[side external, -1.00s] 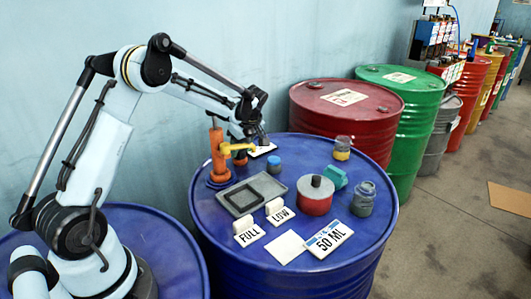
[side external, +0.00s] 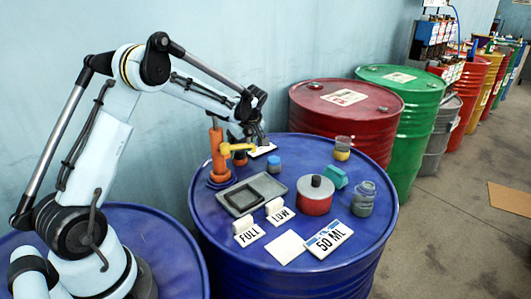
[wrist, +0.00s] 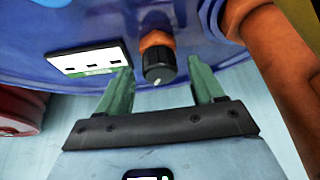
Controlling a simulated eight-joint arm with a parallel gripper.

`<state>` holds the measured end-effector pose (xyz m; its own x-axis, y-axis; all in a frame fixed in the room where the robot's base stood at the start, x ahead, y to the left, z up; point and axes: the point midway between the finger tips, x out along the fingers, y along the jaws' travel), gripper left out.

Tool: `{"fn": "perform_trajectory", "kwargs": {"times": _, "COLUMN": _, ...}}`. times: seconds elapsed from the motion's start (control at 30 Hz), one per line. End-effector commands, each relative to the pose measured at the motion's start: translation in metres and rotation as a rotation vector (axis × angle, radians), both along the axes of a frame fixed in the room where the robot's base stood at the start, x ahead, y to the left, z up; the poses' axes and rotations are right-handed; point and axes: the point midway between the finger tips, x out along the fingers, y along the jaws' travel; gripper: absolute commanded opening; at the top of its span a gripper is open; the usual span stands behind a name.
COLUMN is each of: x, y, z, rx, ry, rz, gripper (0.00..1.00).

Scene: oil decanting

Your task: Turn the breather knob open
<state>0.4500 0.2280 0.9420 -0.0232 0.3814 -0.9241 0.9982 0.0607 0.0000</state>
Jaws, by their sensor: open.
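The breather knob (wrist: 158,65) is black with a white pointer mark and sits on an orange collar (wrist: 156,40) on the blue drum top. In the wrist view my gripper (wrist: 162,68) is open, with one green finger on each side of the knob. The knob lies between the fingertips, with a visible gap on both sides. In the side external view my gripper (side external: 250,139) is low over the back of the blue drum (side external: 345,225), beside the orange pump with its yellow spout (side external: 238,147). The knob is hard to make out there.
The orange pump post (side external: 217,150) stands close to my gripper; its orange pipe (wrist: 272,55) fills the wrist view's right. A white slotted plate (wrist: 88,60) lies left of the knob. A grey tray (side external: 250,193), a red pot (side external: 315,197) and jars occupy the drum top.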

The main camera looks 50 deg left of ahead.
Motion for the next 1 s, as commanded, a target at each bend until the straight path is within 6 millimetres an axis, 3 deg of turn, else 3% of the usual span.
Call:
{"fn": "perform_trajectory", "kwargs": {"times": 0.17, "x": 0.001, "y": -0.007, "z": 0.017, "rx": 0.000, "ry": 0.000, "rz": -0.002, "gripper": 0.67}}
{"fn": "perform_trajectory", "kwargs": {"times": 0.6, "x": 0.002, "y": -0.039, "z": 0.094, "rx": 0.000, "ry": 0.000, "rz": -0.002, "gripper": 0.67}}
{"fn": "perform_trajectory", "kwargs": {"times": 0.8, "x": 0.003, "y": -0.045, "z": 0.109, "rx": 0.000, "ry": 0.000, "rz": -0.001, "gripper": 0.67}}
{"fn": "perform_trajectory", "kwargs": {"times": 1.0, "x": 0.003, "y": -0.046, "z": 0.111, "rx": 0.000, "ry": 0.000, "rz": -0.001, "gripper": 0.67}}
